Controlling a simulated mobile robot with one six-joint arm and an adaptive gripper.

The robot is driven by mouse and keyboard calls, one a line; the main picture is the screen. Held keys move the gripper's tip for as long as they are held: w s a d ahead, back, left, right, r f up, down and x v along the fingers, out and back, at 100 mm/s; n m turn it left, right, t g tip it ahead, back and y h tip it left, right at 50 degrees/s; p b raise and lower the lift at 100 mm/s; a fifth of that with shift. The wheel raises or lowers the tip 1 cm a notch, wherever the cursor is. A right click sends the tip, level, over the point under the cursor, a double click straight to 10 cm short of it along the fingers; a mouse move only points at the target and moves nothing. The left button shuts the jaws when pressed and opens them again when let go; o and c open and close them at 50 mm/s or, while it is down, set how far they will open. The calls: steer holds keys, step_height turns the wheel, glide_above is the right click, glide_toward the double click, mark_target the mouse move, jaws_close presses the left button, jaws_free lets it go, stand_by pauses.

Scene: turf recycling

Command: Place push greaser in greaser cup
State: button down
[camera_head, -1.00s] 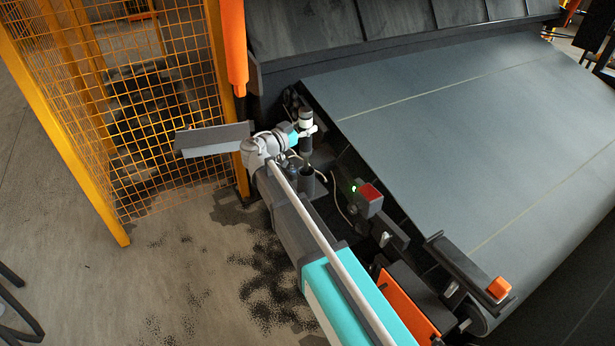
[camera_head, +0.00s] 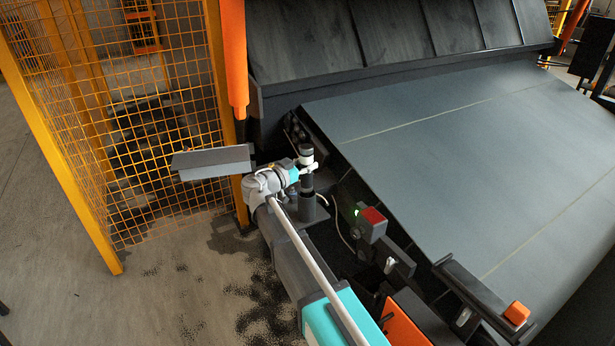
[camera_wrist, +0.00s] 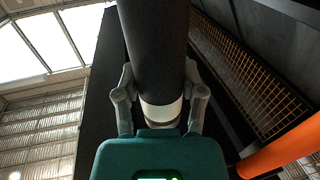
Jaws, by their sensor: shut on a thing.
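The push greaser (camera_head: 307,184) is a dark upright cylinder with a pale band near its top. My gripper (camera_head: 308,168) is shut around its upper part from the left side. The greaser cup (camera_head: 308,208) is a dark, wider cylinder directly below. The greaser's lower end lines up with the cup and meets its mouth in the head view; I cannot tell whether it is inside. In the wrist view the greaser (camera_wrist: 155,45) runs up between both fingers, its pale band at the grip. The cup does not show there.
The grey conveyor belt (camera_head: 450,140) lies to the right. A control box with a red top (camera_head: 372,222) and a green light stands just right of the cup. A yellow mesh fence (camera_head: 150,130) and an orange post (camera_head: 233,60) stand close on the left and behind.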

mark_target(302, 176)
steer(key=shift+f+b, duration=1.85)
steer(key=shift+b, duration=0.05)
steer(key=shift+f, duration=0.15)
steer(key=shift+c, duration=0.9)
jaws_free()
steer(key=shift+r, duration=0.2)
steer(key=v, duration=1.2)
